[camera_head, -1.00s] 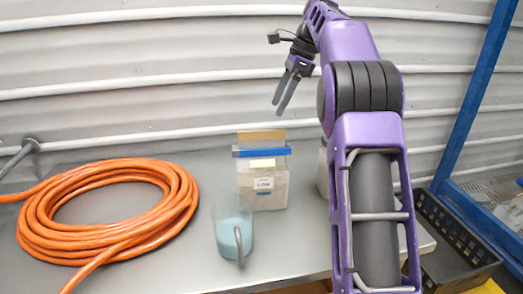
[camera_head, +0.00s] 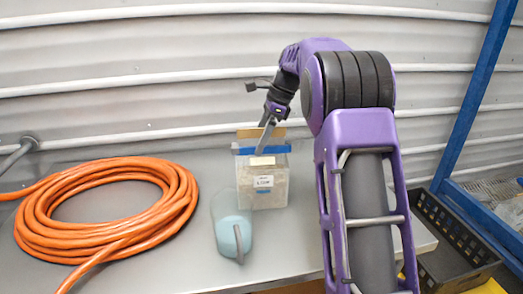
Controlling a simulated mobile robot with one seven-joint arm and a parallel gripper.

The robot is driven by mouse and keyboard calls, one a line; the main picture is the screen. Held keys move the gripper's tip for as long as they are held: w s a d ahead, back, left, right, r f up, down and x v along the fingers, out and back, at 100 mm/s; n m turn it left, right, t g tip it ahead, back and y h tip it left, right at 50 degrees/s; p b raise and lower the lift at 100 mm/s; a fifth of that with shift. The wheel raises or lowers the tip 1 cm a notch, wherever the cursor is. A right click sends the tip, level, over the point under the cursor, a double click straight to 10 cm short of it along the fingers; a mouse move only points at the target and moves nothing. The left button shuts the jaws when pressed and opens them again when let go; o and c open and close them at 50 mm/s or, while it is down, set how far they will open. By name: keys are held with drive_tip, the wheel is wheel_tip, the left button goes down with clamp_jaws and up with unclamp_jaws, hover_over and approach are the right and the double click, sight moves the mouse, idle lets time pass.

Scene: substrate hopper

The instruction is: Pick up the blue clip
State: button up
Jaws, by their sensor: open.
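The blue clip (camera_head: 246,151) is a long bar lying across the top of a clear bag or container (camera_head: 264,187) with a white label, in the middle of the table. A tan flap (camera_head: 247,133) stands up above the clip. My gripper (camera_head: 263,149) points down at the clip, its grey fingers overlapping the clip's middle in this view. The fingers are open, with nothing seen held. Whether they touch the clip, I cannot tell. Part of the clip is hidden behind the fingers.
A clear scoop (camera_head: 232,226) with pale blue contents sits in front of the container. A coiled orange hose (camera_head: 110,170) fills the table's left. A black crate (camera_head: 452,245) and a blue frame (camera_head: 462,120) stand at right. The corrugated wall (camera_head: 150,90) is behind.

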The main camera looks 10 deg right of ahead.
drive_tip(key=shift+f, duration=0.15)
clamp_jaws()
idle(0.4)
wheel_tip(320, 180, up, 17)
drive_tip(key=p, duration=0.1)
idle(1.1)
